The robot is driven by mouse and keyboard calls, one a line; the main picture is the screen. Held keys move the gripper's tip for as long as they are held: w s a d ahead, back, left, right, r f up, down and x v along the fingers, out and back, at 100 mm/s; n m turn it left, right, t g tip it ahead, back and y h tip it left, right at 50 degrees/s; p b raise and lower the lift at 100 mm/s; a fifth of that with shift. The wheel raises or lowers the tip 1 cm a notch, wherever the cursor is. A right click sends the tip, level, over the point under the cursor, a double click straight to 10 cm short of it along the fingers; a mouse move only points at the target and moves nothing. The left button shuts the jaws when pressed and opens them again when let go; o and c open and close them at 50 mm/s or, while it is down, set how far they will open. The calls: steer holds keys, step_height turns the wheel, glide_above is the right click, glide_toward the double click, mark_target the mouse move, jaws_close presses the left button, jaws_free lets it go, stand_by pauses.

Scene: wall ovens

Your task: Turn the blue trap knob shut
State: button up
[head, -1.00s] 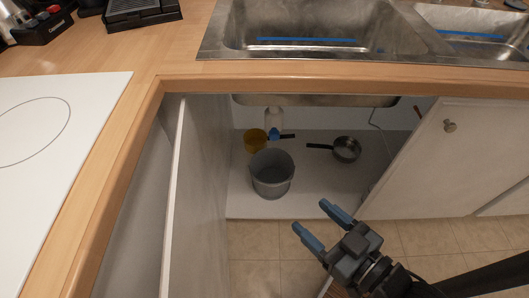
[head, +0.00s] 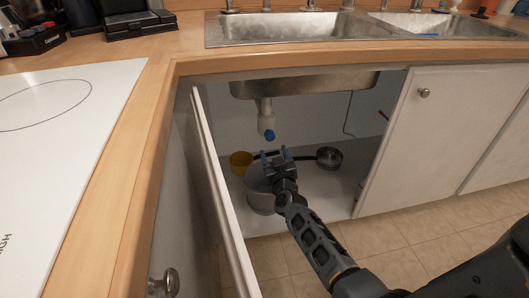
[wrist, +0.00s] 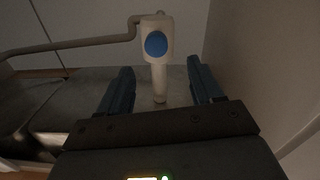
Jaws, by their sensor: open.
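The blue trap knob (head: 269,135) sits on the white drain trap (head: 265,116) under the sink, inside the open cabinet. In the wrist view the round blue knob (wrist: 156,44) faces me on the pale pipe, near the top middle. My gripper (head: 274,153) is inside the cabinet, just below the knob in the head view and above the bucket. In the wrist view my two blue fingers (wrist: 160,66) are apart and empty, with the knob seen beyond their tips, roughly centred between them. I see no contact.
A grey bucket (head: 260,200) stands below my gripper, partly hidden by it. A yellow pot (head: 241,160) and a metal pan (head: 329,157) stand on the cabinet floor. The open door (head: 218,190) is left of my arm; the sink bowl (head: 300,86) hangs above.

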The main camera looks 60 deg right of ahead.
mark_target(270, 137)
steer(key=b+x, duration=0.2)
steer(key=x, duration=0.6)
steer(key=shift+d+b, duration=0.3)
steer(key=shift+d, duration=0.15)
steer(key=shift+c, duration=0.2)
steer(key=c, duration=1)
